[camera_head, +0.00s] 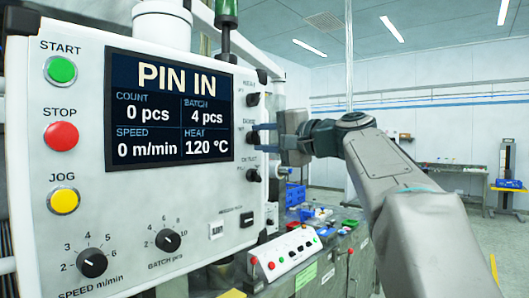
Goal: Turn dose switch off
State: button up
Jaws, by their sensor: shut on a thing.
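A white control panel (88,205) fills the left side of the view. Three small black switches stand in a column on its right part: an upper switch (253,99), a middle switch (254,137) and a lower switch (254,175). Their labels are too small to read surely, so I cannot tell by text which is the dose switch. My gripper (263,134) reaches in from the right, with its blue-grey fingers shut on the middle switch. The fingers partly cover that switch, and its setting cannot be made out.
The panel's screen (170,110) reads PIN IN. Start (61,70), stop (61,136) and jog (64,201) buttons and two dials sit left and below. A white button box (285,255) stands below my gripper. Open floor lies at the right.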

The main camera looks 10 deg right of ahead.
jog(key=shift+n+b, duration=1.15)
jog(key=shift+n, duration=0.75)
jog(key=o, duration=1)
jog(key=shift+c, duration=0.2)
jog(key=b+v, duration=0.2)
jog(key=v, duration=1.1)
jog(key=shift+s+d, duration=0.25)
jog(key=shift+s, duration=0.1)
